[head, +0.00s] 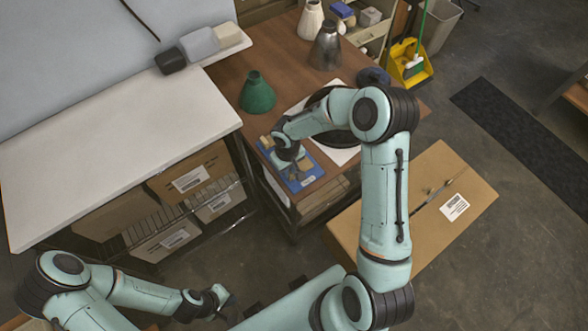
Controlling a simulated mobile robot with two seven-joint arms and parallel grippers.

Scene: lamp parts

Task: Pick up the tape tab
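The tape tab is too small to identify with certainty. A small grey piece (432,190) sticks up at the seam of the large cardboard box (375,222) on the floor, and it may be the tab. My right gripper (297,165) points down over the blue tray (310,180) at the front of the brown table; its wrist hides the fingertips. Small tan pieces (305,163) lie in the tray close to it. My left gripper (226,302) is low at the bottom of the view, away from the tables; its small dark fingers are unclear.
A green lampshade (257,94), a dark metallic shade (325,48) and a white shade (311,20) stand on the brown table (235,75). A black ring-like object (325,112) sits behind my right forearm. The white tabletop (110,150) is mostly clear. A yellow dustpan (408,65) stands behind.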

